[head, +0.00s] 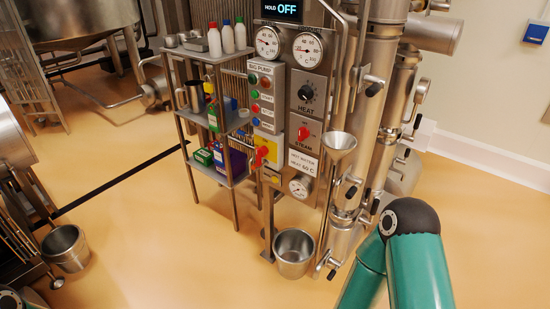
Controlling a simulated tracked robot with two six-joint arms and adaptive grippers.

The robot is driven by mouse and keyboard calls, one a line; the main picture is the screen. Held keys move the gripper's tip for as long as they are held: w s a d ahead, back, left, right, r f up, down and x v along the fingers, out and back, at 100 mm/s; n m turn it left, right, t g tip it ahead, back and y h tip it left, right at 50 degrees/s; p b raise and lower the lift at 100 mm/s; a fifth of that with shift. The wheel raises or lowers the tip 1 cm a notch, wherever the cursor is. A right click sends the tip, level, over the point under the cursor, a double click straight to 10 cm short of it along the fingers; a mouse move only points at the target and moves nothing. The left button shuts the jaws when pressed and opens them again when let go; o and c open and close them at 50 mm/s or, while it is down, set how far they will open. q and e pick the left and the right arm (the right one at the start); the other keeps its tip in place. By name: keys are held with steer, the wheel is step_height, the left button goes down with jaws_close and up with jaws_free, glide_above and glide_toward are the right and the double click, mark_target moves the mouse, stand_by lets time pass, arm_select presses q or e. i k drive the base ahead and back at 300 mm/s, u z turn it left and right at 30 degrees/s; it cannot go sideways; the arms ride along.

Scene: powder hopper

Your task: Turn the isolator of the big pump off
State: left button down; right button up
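The panel labelled BIG PUMP (265,97) stands in the middle of the head view, with red, green and other coloured buttons in a column. Below it is a yellow plate (272,146) with a red rotary handle (263,151), which looks like the isolator. The handle looks slanted, but it is too small to tell which position it is set to. Neither of my grippers shows. A green link of my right arm is at the lower right, well apart from the panel.
A red STEAM knob (304,133) and a black HEAT knob (306,93) sit close to the right. A shelf rack (237,206) with bottles stands just left of the panel. A funnel (339,146) and a steel bucket (294,253) are nearby.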

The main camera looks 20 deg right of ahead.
mark_target(260, 152)
steer(key=u, duration=0.15)
steer(key=i, duration=0.85)
steer(key=z, duration=0.05)
